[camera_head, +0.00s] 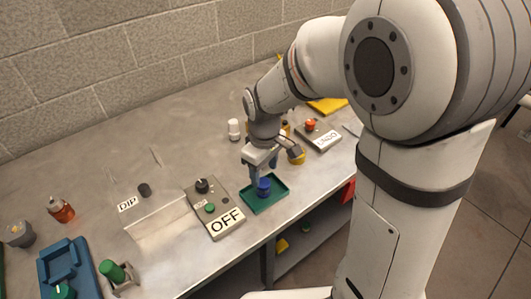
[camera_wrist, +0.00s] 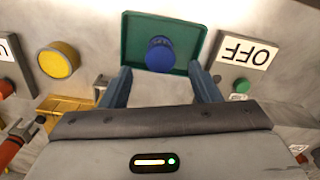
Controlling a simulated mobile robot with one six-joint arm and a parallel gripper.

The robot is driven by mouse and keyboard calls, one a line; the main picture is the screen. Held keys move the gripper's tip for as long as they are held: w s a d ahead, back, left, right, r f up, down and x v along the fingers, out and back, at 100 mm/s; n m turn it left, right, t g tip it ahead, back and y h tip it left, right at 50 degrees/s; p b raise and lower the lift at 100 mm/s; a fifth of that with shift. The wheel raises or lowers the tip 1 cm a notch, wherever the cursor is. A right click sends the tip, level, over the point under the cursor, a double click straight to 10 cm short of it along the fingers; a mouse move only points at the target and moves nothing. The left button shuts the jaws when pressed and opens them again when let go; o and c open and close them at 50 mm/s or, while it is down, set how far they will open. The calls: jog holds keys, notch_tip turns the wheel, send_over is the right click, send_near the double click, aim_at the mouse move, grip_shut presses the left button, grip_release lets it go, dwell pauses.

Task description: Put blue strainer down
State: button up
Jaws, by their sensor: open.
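The blue strainer (camera_head: 264,187) stands in a small green tray (camera_head: 277,200) on the metal bench. In the wrist view the blue strainer (camera_wrist: 159,55) is inside the green tray (camera_wrist: 135,26), near the tray's edge closest to my gripper. My gripper (camera_wrist: 161,80) is open, with its two blue fingers spread wide on either side of the strainer and apart from it. In the head view my gripper (camera_head: 261,165) hangs over the tray, partly in front of it. The strainer's underside is hidden.
An OFF control box (camera_head: 214,207) stands just left of the tray. Another labelled box (camera_head: 317,136) and a yellow round item (camera_head: 296,157) are to the right and behind. A blue holder (camera_head: 70,268) and an amber bottle (camera_head: 61,210) stand far left.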

aim_at(265, 183)
notch_tip(265, 183, up, 8)
jog(key=s+d+r+m+t, duration=0.1)
jog(key=s+d+m+t, duration=0.2)
jog(key=s+d+m, duration=0.6)
jog(key=s+d, duration=0.3)
jog(key=shift+s+d+r+m, duration=0.25)
jog(key=shift+d+r+m, duration=0.05)
jog(key=shift+d+m, duration=0.1)
dwell(0.9)
